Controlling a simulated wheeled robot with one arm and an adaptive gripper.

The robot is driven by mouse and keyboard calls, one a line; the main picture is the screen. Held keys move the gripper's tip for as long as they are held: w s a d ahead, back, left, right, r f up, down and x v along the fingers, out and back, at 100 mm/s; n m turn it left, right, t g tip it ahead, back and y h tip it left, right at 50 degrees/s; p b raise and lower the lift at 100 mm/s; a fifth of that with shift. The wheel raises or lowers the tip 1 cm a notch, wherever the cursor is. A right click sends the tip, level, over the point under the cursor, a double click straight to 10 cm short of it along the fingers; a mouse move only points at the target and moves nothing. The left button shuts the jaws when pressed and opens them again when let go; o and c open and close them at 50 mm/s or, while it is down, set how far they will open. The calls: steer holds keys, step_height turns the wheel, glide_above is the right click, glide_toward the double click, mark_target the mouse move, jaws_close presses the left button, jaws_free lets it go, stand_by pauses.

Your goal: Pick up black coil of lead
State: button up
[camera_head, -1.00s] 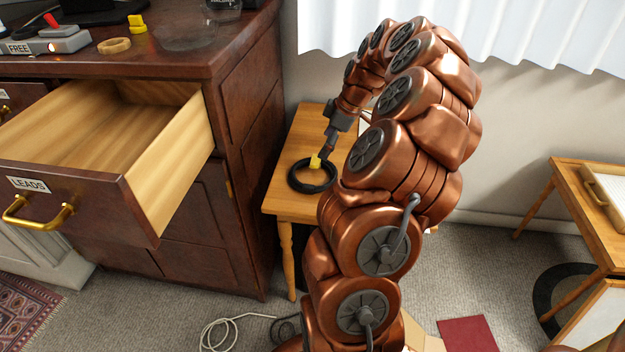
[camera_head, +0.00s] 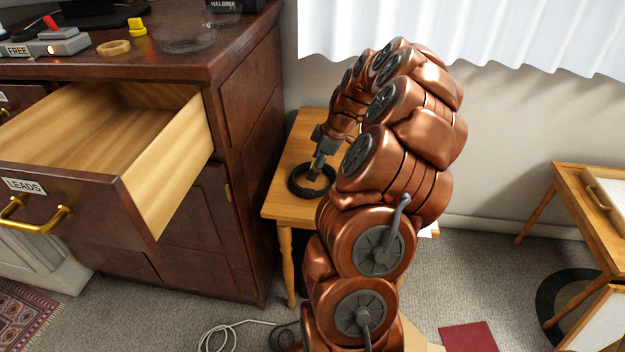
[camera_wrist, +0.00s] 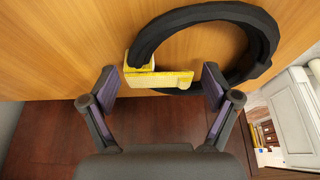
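The black coil of lead (camera_head: 293,183) lies as a ring on a small wooden side table (camera_head: 290,208). It also shows in the wrist view (camera_wrist: 262,40), with a yellow tag or clip (camera_wrist: 160,79) around part of it. My gripper (camera_head: 316,172) is lowered over the coil. In the wrist view my gripper (camera_wrist: 159,78) is open, with one finger on each side of the yellow tag and a gap at both ends. The tag is hidden behind my gripper in the head view.
A dark wooden cabinet stands left of the side table, with its LEADS drawer (camera_head: 75,185) pulled open and its inside bare. Small items lie on the cabinet top. A white curtain (camera_head: 480,35) hangs behind. Another table (camera_head: 590,180) stands at the right.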

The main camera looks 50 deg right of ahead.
steer(key=c, duration=1.4)
steer(key=shift+c, duration=0.2)
